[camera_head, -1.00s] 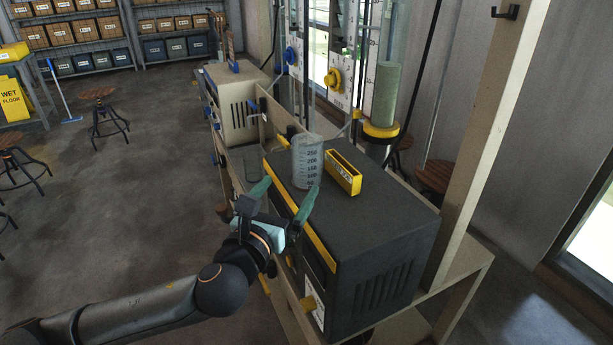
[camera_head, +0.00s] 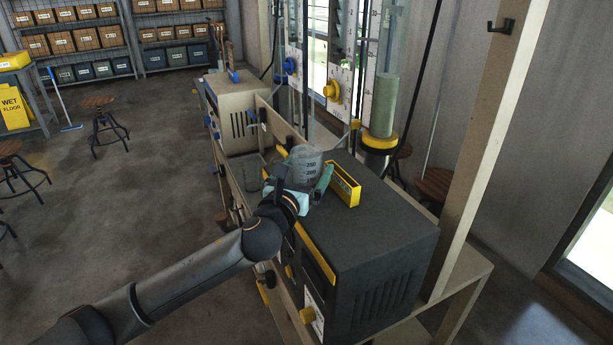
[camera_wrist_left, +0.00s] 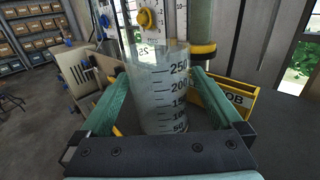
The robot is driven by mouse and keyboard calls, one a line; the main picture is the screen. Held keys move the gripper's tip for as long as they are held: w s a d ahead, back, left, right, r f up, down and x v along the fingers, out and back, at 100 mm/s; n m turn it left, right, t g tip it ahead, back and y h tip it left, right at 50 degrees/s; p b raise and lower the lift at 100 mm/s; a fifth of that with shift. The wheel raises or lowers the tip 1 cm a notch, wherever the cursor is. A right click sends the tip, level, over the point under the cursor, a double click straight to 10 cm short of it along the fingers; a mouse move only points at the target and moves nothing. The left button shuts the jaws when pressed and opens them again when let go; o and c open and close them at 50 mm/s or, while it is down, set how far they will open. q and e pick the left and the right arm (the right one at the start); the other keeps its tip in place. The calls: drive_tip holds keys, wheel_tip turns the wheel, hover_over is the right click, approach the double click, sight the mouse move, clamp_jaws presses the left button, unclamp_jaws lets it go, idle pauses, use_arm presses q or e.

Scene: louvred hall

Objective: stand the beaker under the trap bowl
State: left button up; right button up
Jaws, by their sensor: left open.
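The beaker (camera_head: 307,160) is clear, with a printed scale up to 250, and stands upright on top of a dark box. In the left wrist view the beaker (camera_wrist_left: 165,88) stands between the two green fingers of my left gripper (camera_head: 299,176). The fingers are apart, one on each side, with a gap visible at least on the left. The gripper hides the beaker's lower part in the head view. A faint clear vessel (camera_head: 251,176) shows by the bench's left side; I cannot tell whether it is the trap bowl. My right gripper is out of view.
The dark box (camera_head: 385,225) carries a yellow open holder (camera_head: 344,184) close to the right of the beaker. A beige box (camera_head: 236,108) stands farther back. A column with a yellow collar (camera_head: 379,141) rises behind. The floor at left is mostly clear.

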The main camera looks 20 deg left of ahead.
use_arm(q)
drive_tip(key=shift+w, duration=0.1)
drive_tip(key=shift+r, duration=0.1)
drive_tip(key=c, duration=1.4)
